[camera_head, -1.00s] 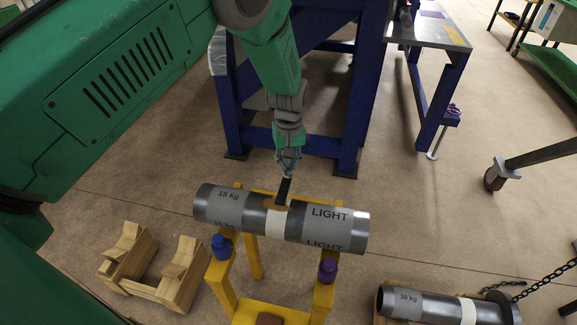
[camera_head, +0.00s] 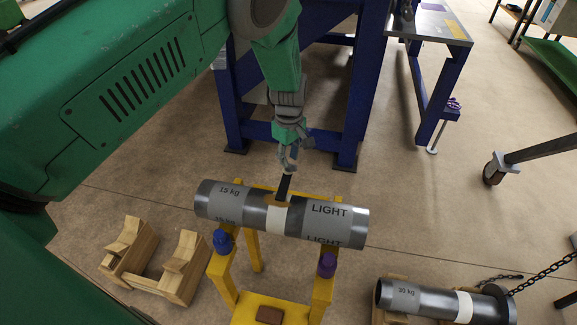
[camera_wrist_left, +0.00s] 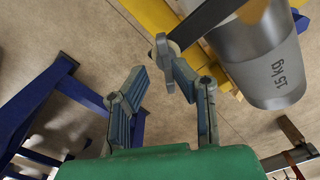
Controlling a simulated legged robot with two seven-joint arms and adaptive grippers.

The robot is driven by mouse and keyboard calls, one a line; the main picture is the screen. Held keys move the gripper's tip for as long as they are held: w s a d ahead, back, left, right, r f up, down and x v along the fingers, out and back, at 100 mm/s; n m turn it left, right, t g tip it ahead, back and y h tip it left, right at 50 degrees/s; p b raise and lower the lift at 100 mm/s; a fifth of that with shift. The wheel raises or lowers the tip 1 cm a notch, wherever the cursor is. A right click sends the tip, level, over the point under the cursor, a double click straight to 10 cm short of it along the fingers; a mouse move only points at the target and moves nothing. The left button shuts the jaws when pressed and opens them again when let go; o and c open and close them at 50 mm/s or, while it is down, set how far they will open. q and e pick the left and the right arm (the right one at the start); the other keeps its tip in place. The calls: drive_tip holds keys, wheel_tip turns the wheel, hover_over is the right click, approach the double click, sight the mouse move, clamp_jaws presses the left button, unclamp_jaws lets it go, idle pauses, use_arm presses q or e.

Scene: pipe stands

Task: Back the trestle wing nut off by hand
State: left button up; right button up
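The yellow trestle (camera_head: 317,293) carries a grey pipe (camera_head: 335,222) marked 15 kg and LIGHT. The pipe also shows in the left wrist view (camera_wrist_left: 262,72). A black bar or strap (camera_head: 284,187) rises over the pipe's far side. A small grey wing nut (camera_wrist_left: 163,50) shows at the bar's end in the left wrist view. My left gripper (camera_head: 288,165) is above and behind the pipe. Its fingers (camera_wrist_left: 152,82) are apart, with nothing between the pads. The wing nut lies just beyond the right finger's tip; whether they touch I cannot tell. My right gripper is not in view.
A wooden cradle (camera_head: 150,284) sits left, and a 30 kg pipe (camera_head: 410,298) lies right. A blue frame (camera_head: 235,105) stands behind my gripper.

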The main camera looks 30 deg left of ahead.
use_arm(q)
drive_tip(key=shift+s+r+p, duration=0.1)
drive_tip(key=shift+r+p, duration=2.2)
drive_tip(key=shift+r, duration=0.75)
drive_tip(key=shift+f, duration=0.1)
